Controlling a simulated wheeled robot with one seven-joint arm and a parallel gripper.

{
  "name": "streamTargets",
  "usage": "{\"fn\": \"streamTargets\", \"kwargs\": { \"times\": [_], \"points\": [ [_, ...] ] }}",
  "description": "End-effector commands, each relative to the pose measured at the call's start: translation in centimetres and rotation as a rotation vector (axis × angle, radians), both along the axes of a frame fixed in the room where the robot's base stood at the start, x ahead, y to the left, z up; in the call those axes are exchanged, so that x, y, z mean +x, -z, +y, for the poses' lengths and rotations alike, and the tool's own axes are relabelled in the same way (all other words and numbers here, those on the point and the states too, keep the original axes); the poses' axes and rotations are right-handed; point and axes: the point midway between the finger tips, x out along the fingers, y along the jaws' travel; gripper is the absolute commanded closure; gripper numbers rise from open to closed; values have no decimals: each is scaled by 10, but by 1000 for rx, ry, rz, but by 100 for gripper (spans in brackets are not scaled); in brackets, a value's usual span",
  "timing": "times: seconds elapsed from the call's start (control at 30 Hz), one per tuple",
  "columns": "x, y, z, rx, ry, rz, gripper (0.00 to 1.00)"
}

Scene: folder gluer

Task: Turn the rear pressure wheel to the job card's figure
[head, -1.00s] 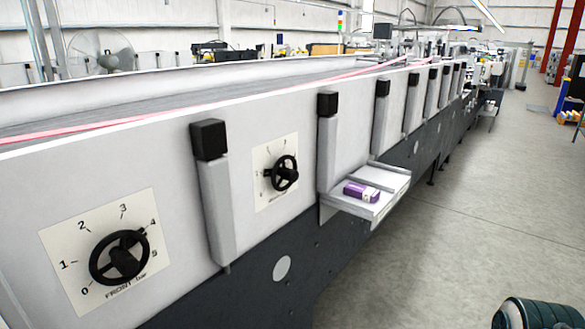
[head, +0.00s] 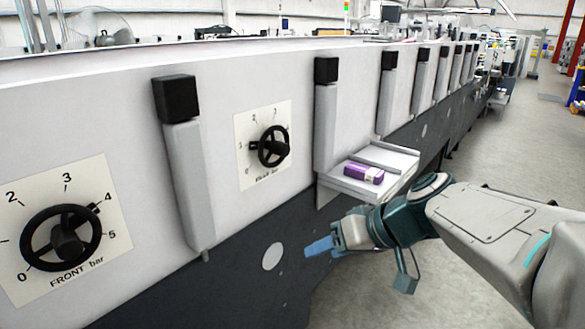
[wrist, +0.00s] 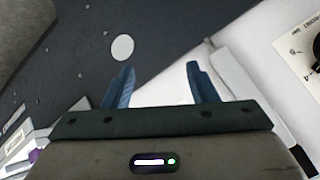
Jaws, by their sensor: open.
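The rear pressure wheel (head: 273,147) is a black handwheel on a cream dial plate marked REAR bar, on the machine's pale side panel in the head view. Its small figures and its setting are hard to read. The front wheel (head: 62,238) is a larger-looking one at lower left, with figures up to 5. My gripper (head: 308,250) is below and right of the rear wheel, before the dark lower panel, touching neither wheel. In the wrist view its blue fingers (wrist: 160,72) are apart and empty. I make out no job card.
A white shelf (head: 345,187) with a purple carton (head: 364,174) juts out just above my gripper. A grey post with a black cap (head: 175,98) stands between the wheels. A dial plate (wrist: 297,42) shows at the wrist view's right edge.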

Motion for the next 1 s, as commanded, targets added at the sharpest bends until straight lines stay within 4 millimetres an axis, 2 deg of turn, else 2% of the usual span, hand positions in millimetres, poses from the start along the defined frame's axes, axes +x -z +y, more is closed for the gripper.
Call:
{"fn": "streamTargets", "kwargs": {
  "times": [0.03, 0.2, 0.4, 0.5, 0.67, 0.77, 1.0],
  "points": [
    [18, 3, 3, 55, -24, -68, 48],
    [74, -31, 5, 213, -88, -375, 48],
    [122, -68, -11, 300, -86, -698, 48],
    [134, -80, -18, 313, -75, -799, 48],
    [144, -90, -19, 319, -66, -863, 48],
    [150, -91, -11, 320, -68, -866, 48],
    [179, -92, 28, 320, -71, -862, 48]
  ]
}}
